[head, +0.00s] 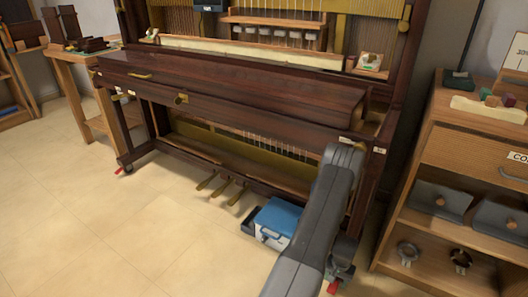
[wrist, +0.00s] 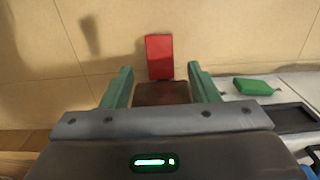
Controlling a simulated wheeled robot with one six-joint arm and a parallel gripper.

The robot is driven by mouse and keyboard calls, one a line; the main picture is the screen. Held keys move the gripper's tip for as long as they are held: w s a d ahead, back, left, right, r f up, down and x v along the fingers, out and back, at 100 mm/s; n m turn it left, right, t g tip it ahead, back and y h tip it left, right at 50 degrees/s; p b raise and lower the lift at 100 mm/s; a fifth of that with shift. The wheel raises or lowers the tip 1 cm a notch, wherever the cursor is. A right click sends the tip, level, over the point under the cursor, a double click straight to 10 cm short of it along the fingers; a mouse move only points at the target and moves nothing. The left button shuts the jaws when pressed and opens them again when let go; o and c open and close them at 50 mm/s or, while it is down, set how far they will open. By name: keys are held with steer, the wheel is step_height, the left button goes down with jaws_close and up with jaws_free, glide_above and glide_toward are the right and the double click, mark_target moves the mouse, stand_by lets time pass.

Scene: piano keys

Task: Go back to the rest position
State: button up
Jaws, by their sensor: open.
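My gripper (wrist: 160,69) shows in the wrist view with its two green fingers spread apart. A dark brown piece (wrist: 162,94) shows between the fingers; I cannot tell whether it is near them or beyond. A flat red rectangle (wrist: 159,57) shows past the fingertips against a tan tiled surface. In the head view, my grey arm rises from the bottom in front of the right end of the dark wooden piano (head: 225,77).
A blue-lidded box (head: 278,216) stands on the floor by the piano's brass pedals (head: 221,187). A wooden cabinet (head: 478,142) stands at right, a wooden bench (head: 82,58) at left. A green block (wrist: 255,87) lies right of the gripper. The front-left floor is clear.

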step_height(320, 180, up, 8)
steer(key=p, duration=0.2)
steer(key=shift+r, duration=0.25)
